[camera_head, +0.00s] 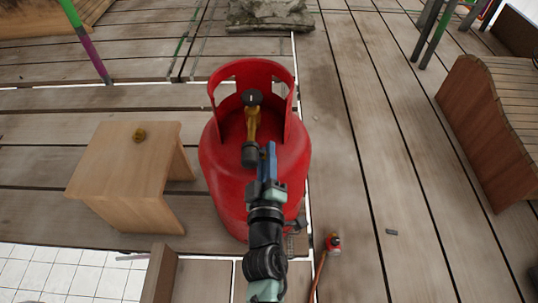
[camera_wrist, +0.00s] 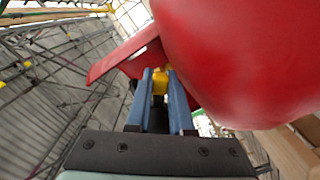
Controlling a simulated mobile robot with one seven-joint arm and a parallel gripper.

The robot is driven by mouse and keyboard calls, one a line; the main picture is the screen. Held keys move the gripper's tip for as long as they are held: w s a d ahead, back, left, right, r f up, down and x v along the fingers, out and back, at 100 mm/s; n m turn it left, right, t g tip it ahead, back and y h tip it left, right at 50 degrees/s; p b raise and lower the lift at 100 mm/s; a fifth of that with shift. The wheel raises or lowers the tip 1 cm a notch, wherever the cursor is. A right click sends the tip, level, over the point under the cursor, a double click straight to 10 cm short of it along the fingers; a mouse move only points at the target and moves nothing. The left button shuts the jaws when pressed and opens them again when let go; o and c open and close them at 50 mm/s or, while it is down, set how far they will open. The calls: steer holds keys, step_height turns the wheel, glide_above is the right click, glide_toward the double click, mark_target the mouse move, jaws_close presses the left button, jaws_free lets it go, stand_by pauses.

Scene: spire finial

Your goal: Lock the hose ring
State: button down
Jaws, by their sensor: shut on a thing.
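A red gas cylinder (camera_head: 280,185) stands upright on the deck, with a cut-out collar around its top. Inside the collar is a brass valve (camera_head: 252,124) with a black knob (camera_head: 252,97) on top. The black hose ring (camera_head: 250,154) sits at the near end of the valve. My gripper (camera_head: 264,153) reaches in over the cylinder's near side, with its blue fingers at the ring. In the wrist view the fingers are shut on the dark ring (camera_wrist: 158,118), with the yellow brass valve (camera_wrist: 160,81) just beyond. The ring's far side is hidden.
A wooden stool (camera_head: 120,165) with a small brass piece (camera_head: 139,134) on it stands left of the cylinder. A red fitting (camera_head: 333,243) with an orange hose lies on the deck to the right. A wooden bench (camera_head: 485,130) stands far right. The deck between is mostly clear.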

steer(key=shift+a+f+m+b, duration=0.2)
steer(key=shift+m+b, duration=0.1)
steer(key=shift+m, duration=0.3)
steer(key=c, duration=0.8)
jaws_free()
steer(key=shift+c, duration=0.2)
steer(key=shift+o, duration=0.2)
steer(key=shift+a, duration=0.1)
steer(key=shift+f, duration=0.15)
steer(key=shift+s+a, duration=0.1)
steer(key=shift+s, duration=0.05)
